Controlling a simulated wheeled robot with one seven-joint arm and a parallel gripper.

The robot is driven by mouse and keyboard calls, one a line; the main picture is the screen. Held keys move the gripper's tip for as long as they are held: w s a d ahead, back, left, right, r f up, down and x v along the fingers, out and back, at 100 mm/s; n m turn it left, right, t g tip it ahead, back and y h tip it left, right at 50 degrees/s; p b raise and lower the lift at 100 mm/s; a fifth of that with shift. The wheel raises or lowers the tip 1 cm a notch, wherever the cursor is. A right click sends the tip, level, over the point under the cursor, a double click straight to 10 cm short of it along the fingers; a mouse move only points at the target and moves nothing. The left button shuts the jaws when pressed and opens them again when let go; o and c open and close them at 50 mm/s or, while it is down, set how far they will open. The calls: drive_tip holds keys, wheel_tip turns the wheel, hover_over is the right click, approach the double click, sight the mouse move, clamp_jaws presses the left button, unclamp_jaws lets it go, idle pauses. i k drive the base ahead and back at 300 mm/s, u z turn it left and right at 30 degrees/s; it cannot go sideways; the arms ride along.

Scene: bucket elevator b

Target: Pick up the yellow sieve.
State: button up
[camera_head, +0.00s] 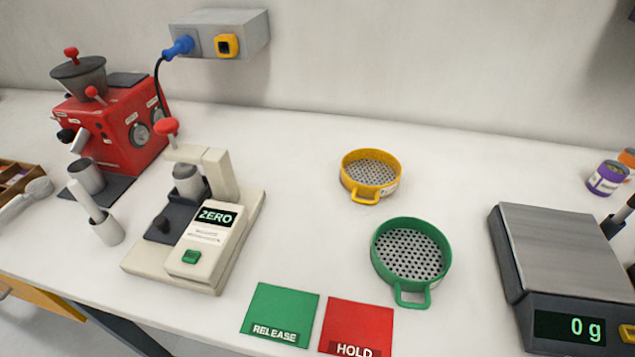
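The yellow sieve (371,175) stands upright on the white table right of the middle in the head view. It is a round yellow ring with a grey perforated mesh, and its small loop handle (366,197) points toward the front. A white label shows on its right side. Nothing covers it or touches it. My gripper is not in this view, so its place relative to the sieve does not show.
A green sieve (411,253) sits in front and to the right of the yellow one. A scale (562,250) reading 0 g is at right. A cream ZERO device (205,230) and red machine (125,130) stand left. Green RELEASE (281,312) and red HOLD (356,325) pads lie in front.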

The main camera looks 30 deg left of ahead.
sight(368, 173)
drive_tip(key=u, duration=1.1)
drive_tip(key=k, duration=1.5)
drive_tip(key=z, duration=0.05)
drive_tip(key=i, duration=1.5)
drive_tip(key=u, duration=0.05)
